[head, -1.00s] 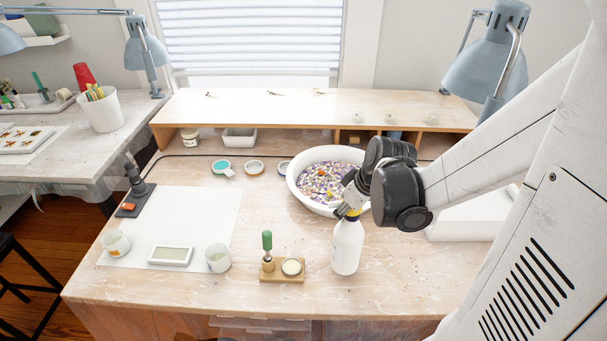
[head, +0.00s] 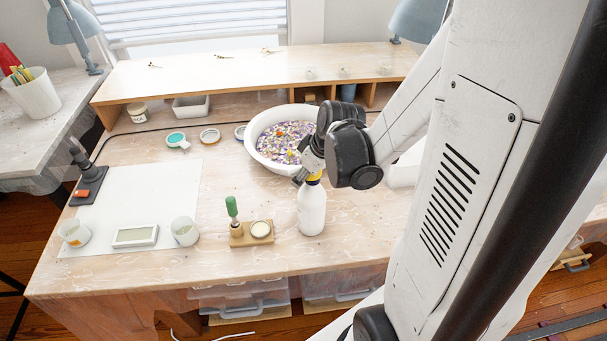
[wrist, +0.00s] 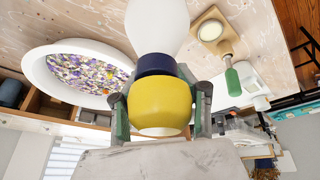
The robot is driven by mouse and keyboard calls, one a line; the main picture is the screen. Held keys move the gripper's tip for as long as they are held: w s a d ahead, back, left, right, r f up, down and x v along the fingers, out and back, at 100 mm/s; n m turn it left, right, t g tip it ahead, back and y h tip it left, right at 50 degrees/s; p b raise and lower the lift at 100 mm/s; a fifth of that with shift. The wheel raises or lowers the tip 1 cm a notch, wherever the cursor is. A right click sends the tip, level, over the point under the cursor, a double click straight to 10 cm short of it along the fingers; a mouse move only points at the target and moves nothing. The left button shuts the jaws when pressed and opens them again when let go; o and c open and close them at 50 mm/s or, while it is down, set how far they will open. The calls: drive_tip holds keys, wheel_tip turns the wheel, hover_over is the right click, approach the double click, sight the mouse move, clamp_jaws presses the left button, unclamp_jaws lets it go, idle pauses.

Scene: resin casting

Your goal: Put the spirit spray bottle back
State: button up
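The spirit spray bottle (head: 312,208) is white with a dark blue band and a yellow top. It stands upright at the front middle of the workbench in the head view; I cannot tell whether its base touches the wood. My gripper (head: 306,178) is at its top from above. In the wrist view, the bottle's yellow part (wrist: 163,100) sits between the two fingers of my gripper (wrist: 161,112), with both fingers appearing to press its sides. The bottle's lower end is out of the wrist view.
A white bowl of coloured bits (head: 254,150) stands behind the bottle. A wooden block with a green-handled tool (head: 237,240) is just left of it. Cups, a scale (head: 135,236) and a white sheet (head: 150,185) lie further left. A raised shelf (head: 250,68) runs along the back.

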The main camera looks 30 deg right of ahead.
drive_tip(key=shift+r+p, duration=0.3)
drive_tip(key=shift+r, duration=0.05)
drive_tip(key=s+p+v, duration=0.1)
drive_tip(key=p+v, duration=0.1)
drive_tip(key=v, duration=1)
drive_tip(key=s+a+r+m+t, duration=0.1)
drive_tip(key=a+r, duration=0.1)
drive_tip(key=a, duration=0.2)
drive_tip(key=s+a+r+m+t, duration=0.1)
drive_tip(key=s+a+r+m, duration=0.1)
drive_tip(key=a+r, duration=0.1)
drive_tip(key=s+a+r+m+h, duration=0.1)
drive_tip(key=a+r, duration=0.2)
drive_tip(key=a, duration=0.3)
drive_tip(key=shift+s+m+t, duration=0.35)
drive_tip(key=shift+m+t, duration=0.05)
wheel_tip(320, 180, down, 4)
drive_tip(key=b, duration=0.4)
drive_tip(key=shift+f, duration=0.1)
